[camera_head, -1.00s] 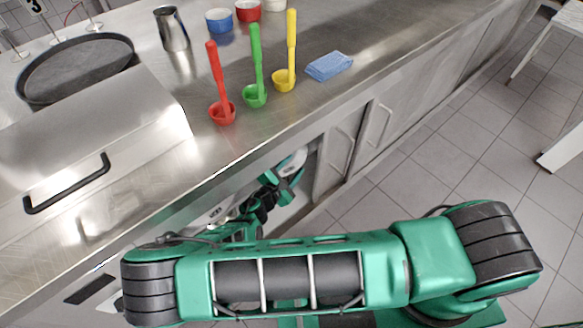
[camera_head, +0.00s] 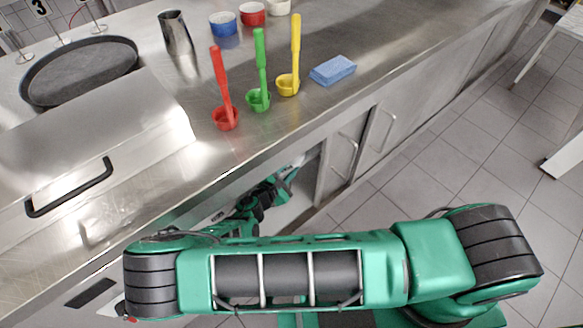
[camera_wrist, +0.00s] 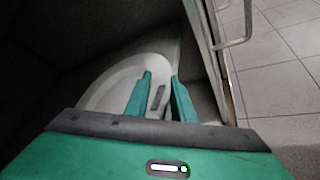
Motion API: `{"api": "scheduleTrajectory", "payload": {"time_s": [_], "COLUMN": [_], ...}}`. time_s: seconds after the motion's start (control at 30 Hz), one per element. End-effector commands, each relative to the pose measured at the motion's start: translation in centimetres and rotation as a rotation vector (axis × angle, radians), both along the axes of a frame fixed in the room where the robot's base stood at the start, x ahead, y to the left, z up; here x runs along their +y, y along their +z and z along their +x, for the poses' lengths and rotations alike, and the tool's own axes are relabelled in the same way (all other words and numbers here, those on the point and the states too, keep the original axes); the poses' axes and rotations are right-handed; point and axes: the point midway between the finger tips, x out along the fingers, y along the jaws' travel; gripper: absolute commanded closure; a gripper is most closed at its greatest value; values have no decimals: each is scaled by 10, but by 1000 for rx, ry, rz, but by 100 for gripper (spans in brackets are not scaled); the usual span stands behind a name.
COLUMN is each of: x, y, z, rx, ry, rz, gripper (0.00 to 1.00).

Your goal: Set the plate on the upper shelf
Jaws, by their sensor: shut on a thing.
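The plate (camera_wrist: 108,78) is white and round. In the wrist view it lies ahead of my gripper (camera_wrist: 164,92), whose two green fingers are shut on its near part. A small dark strip shows between the fingers. In the head view my gripper (camera_head: 284,183) reaches into the open cabinet under the steel counter, and the plate is almost wholly hidden there. The upper shelf cannot be made out clearly; the cabinet inside is dark in the wrist view.
The counter edge hangs over my arm. A cabinet door with a handle (camera_wrist: 236,30) stands right of the gripper.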

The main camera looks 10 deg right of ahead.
Motion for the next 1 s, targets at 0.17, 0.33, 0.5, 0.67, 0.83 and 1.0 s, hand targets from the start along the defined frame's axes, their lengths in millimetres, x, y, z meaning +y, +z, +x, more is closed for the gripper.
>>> {"api": "scheduleTrajectory", "payload": {"time_s": [0.17,0.33,0.5,0.67,0.83,1.0], "x": [0,-2,-5,-6,-6,3], "y": [-2,-3,-4,-5,-5,1], "z": [0,-1,-2,-2,-3,-13], "rx": [5,7,11,12,12,9], "ry": [1,-3,-7,-8,-10,-7], "rz": [1,1,0,-1,-3,-1], "gripper": [100,56,56,56,56,56]}}
